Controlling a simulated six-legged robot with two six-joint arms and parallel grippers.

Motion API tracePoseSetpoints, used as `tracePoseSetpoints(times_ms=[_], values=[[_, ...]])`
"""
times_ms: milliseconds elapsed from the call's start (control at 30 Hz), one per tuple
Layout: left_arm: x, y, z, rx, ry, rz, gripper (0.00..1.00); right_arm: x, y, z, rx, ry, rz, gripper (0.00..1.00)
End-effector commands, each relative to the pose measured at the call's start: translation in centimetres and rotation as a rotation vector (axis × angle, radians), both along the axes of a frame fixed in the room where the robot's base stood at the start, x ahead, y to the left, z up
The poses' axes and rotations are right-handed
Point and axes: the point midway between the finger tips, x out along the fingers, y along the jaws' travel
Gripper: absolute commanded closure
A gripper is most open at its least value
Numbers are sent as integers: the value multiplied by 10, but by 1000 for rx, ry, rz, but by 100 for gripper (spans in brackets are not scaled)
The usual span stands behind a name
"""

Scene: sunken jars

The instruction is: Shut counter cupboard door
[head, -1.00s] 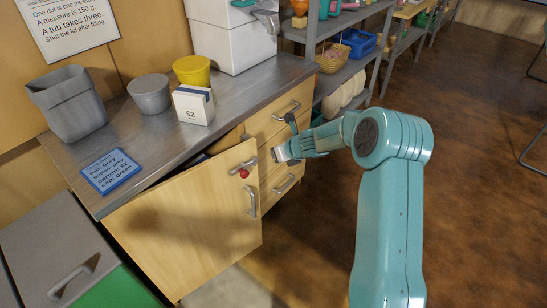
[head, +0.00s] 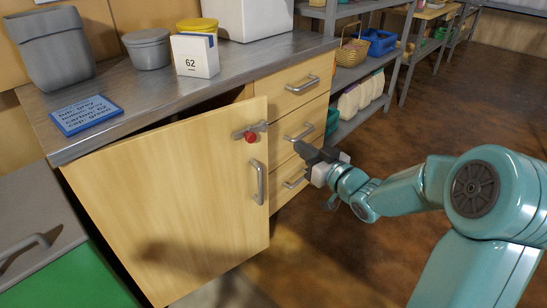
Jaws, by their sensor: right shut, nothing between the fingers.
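The counter cupboard door (head: 175,205) is pale wood and stands partly open, swung out from under the grey counter (head: 225,65). A dark gap shows above its top edge. It carries a grey upright handle (head: 258,182) and a latch with a red knob (head: 251,137) near its free edge. My right gripper (head: 308,162) is shut and empty. It is to the right of the door's free edge, in front of the drawers in the picture; I cannot tell whether it touches anything. My left gripper is not in view.
Drawers (head: 293,84) with bar handles are right of the door. On the counter are a grey bin (head: 50,48), a grey tub (head: 147,50), a white carton marked 62 (head: 194,56) and a blue card (head: 86,115). Shelves stand at the back right. Brown floor (head: 420,110) is open at right.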

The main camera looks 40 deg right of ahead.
Motion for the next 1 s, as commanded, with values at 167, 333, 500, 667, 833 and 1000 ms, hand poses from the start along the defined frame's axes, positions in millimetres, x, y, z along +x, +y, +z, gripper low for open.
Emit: tracePoseSetpoints(times_ms=[167,333,500,667,833,1000], values=[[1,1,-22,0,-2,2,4,-2,-5,-16,-15,-7,-12,100],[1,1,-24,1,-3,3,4,16,-6,-15,-15,-7,-10,100],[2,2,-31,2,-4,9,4,51,-7,-17,-15,-7,-8,100],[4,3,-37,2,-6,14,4,86,-11,-16,-15,-7,-8,100],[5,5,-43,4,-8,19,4,116,-13,-16,-16,-7,-10,100],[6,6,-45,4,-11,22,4,132,-15,-16,-14,-5,-11,100]])
